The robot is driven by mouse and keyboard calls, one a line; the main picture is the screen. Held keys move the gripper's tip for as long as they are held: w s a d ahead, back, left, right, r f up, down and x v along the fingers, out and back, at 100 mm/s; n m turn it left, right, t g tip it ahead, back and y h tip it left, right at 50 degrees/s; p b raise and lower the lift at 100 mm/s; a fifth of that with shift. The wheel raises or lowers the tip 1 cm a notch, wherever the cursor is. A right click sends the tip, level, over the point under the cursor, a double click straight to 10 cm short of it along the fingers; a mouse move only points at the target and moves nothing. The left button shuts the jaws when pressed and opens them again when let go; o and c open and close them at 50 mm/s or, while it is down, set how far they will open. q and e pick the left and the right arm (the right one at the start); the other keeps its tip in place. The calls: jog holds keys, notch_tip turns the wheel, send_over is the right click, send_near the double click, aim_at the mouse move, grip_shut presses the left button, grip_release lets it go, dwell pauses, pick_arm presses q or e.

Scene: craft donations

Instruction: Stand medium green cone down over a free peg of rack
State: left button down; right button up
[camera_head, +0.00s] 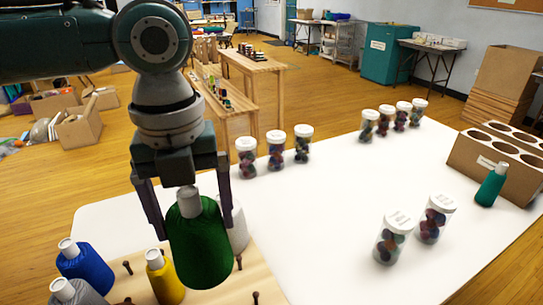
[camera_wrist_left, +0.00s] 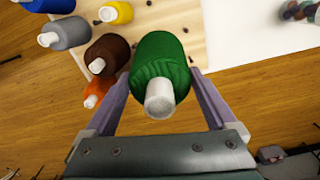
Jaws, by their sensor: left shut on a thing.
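A green cone of yarn (camera_head: 198,245) with a white tip hangs upright in my left gripper (camera_head: 190,215), one finger on each side. In the left wrist view the green cone (camera_wrist_left: 160,62) sits between the fingers of the left gripper (camera_wrist_left: 159,82). The wooden rack (camera_head: 228,291) is below it at the lower left, with bare pegs such as one (camera_head: 239,262) to the right of the cone. The rack (camera_wrist_left: 195,38) also shows in the wrist view. Whether the cone's base touches the rack or a peg is hidden. My right gripper is not in view.
Blue (camera_head: 84,266), grey (camera_head: 78,293) and yellow (camera_head: 164,279) cones stand on the rack; brown (camera_wrist_left: 108,55) and orange (camera_wrist_left: 98,92) ones show in the wrist view. A white cone (camera_head: 238,228) is behind the green one. Jars (camera_head: 392,240) and a teal cone (camera_head: 489,187) stand rightward.

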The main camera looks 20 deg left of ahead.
aim_at(201, 252)
pick_arm(q)
jog(key=shift+s+a, duration=0.15)
jog(key=shift+f+b, duration=0.55)
jog(key=shift+b, duration=0.1)
notch_tip(201, 252, down, 6)
jog(key=b, duration=0.7)
jog(key=shift+f+b, duration=1.35)
jog(key=shift+f, duration=1.5)
jog(key=shift+f+b, duration=1.75)
jog(key=shift+f, duration=1.05)
jog(key=shift+f, duration=0.25)
